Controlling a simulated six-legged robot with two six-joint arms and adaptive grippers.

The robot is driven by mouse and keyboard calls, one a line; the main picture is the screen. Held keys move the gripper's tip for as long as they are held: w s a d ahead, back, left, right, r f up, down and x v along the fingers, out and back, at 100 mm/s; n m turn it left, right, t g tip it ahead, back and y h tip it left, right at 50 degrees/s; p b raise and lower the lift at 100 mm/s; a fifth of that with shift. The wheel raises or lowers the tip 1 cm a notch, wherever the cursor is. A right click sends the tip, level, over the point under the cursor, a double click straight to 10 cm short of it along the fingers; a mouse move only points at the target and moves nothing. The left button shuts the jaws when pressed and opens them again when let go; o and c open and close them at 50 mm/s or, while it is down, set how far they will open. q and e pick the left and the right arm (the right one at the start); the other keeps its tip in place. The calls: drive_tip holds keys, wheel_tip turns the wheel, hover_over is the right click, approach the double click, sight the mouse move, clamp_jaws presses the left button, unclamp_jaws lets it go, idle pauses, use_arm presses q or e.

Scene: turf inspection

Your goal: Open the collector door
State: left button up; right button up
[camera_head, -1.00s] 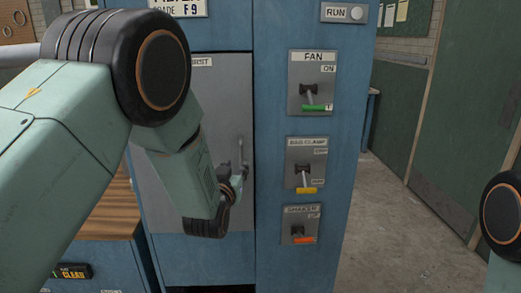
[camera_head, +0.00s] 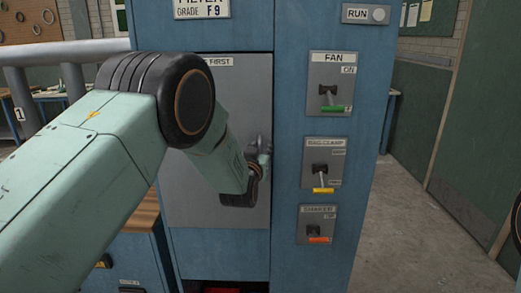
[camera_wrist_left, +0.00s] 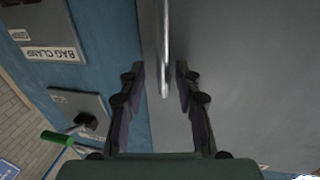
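The collector door (camera_head: 235,90) is a flat grey panel in the blue cabinet, and it looks shut. Its upright metal handle is at the door's right side, partly covered by my left gripper (camera_head: 259,158). In the left wrist view the handle (camera_wrist_left: 165,50) is a thin bar lying between the two fingertips of my left gripper (camera_wrist_left: 160,75). The fingers are apart, with gaps on both sides of the bar. The grey door surface (camera_wrist_left: 250,70) lies behind them. My right gripper is out of view.
The blue cabinet (camera_head: 288,250) carries FAN (camera_head: 330,85), BAG CLAMP (camera_head: 322,165) and SHAKER (camera_head: 317,224) levers right of the door. A blue unit with a wooden top (camera_head: 140,215) stands at lower left. Floor on the right (camera_head: 400,220) is clear.

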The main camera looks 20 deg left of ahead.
use_arm(q)
drive_tip(key=shift+w+a+f, duration=0.3)
drive_tip(key=shift+c, duration=0.9)
drive_tip(key=shift+s+d+r, duration=0.2)
drive_tip(key=shift+d, duration=0.05)
drive_tip(key=c, duration=0.4)
drive_tip(key=shift+a, duration=0.1)
clamp_jaws()
drive_tip(key=shift+f, duration=0.1)
